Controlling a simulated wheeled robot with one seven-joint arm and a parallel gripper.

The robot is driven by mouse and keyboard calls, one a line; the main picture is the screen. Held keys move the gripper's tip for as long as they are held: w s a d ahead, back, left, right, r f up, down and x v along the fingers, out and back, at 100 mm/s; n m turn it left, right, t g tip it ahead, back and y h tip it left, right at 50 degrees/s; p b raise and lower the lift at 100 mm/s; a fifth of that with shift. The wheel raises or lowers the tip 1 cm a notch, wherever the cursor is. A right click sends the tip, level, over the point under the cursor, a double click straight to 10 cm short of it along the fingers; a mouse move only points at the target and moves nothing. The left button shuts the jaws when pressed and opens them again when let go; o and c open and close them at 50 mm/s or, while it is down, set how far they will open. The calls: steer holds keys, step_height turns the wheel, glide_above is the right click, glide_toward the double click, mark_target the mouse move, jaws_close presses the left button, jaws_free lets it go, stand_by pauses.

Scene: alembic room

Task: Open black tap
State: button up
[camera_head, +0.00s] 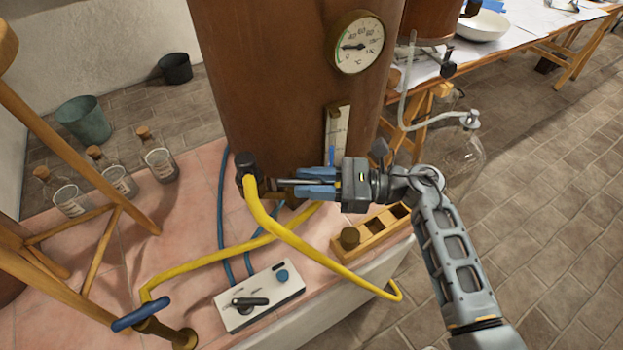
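The black tap (246,163) is on the lower front of a large copper vessel (270,80). A yellow hose (290,236) hangs from just below it. My gripper (277,185) reaches in from the right, low against the vessel, with its fingers pointing left at the tap. The fingertips are close to the tap's right side. I cannot tell whether they touch it, and the gap between the fingers is not clear. Blue parts (316,192) show on the gripper.
A white box (258,294) with a black lever and blue knob sits on the pink tiled ledge (180,258). A blue-handled valve (141,314) is at front left. A wooden rack (376,232) stands below my gripper. Corked bottles (158,158) and a wooden stand (62,150) are left.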

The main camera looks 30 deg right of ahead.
mark_target(290, 187)
jaws_close()
